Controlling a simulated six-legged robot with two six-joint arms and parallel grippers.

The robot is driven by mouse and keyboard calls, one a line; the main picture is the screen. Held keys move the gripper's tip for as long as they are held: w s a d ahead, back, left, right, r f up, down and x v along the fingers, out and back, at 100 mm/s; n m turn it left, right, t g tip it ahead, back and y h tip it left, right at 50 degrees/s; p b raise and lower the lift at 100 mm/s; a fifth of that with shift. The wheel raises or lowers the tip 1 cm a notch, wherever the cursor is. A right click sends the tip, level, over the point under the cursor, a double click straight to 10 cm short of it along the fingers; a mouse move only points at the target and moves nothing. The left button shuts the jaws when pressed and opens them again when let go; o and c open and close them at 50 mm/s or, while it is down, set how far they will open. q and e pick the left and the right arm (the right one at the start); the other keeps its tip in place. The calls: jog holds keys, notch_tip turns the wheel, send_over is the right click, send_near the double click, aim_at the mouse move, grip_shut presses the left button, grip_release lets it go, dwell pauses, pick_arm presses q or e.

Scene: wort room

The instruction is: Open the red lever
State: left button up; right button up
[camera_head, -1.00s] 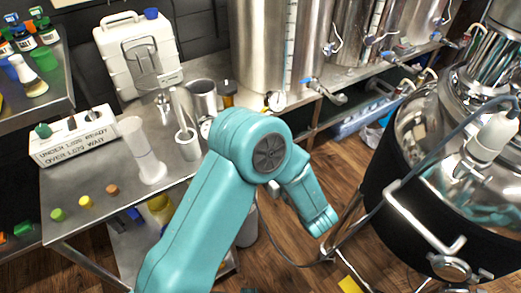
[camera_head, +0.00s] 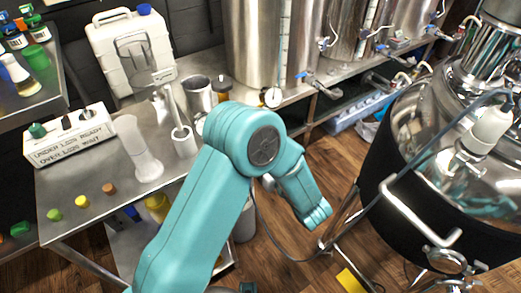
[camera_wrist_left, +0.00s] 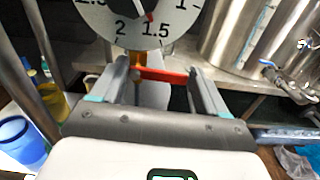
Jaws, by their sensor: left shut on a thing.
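The red lever (camera_wrist_left: 162,74) shows in the left wrist view as a thin red bar, lying across between the two fingers just below a round white dial. My left gripper (camera_wrist_left: 164,78) is shut on it, with a finger at each end of the bar. A brass-coloured stem (camera_wrist_left: 137,70) stands behind the bar. In the head view my left arm comes in from the lower left, and its bulk hides the gripper and the lever. My right gripper is in neither view.
The white dial (camera_wrist_left: 140,20) is close above the fingers. A steel table (camera_head: 95,190) with a white jug (camera_head: 132,55) and a tall cylinder (camera_head: 140,150) stands left. Steel tanks (camera_head: 258,45) stand behind. A large black-sided kettle (camera_head: 430,200) is on the right.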

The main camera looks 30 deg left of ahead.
pick_arm(q)
jog(key=shift+s+a+f+m+p, duration=0.15)
jog(key=shift+f+m+p, duration=0.65)
jog(key=shift+m, duration=1.7)
jog(key=shift+s+a+f+m+p, duration=0.1)
jog(key=shift+s+f+m+p, duration=0.15)
jog(key=shift+m+p, duration=1.7)
jog(key=shift+s+a+f+m+p, duration=0.1)
jog(key=shift+s+f+m+p, duration=0.3)
jog(key=shift+m, duration=2.65)
jog(key=shift+w, duration=0.1)
jog(key=o, duration=1.1)
jog(key=shift+f, duration=0.1)
jog(key=shift+c, duration=0.2)
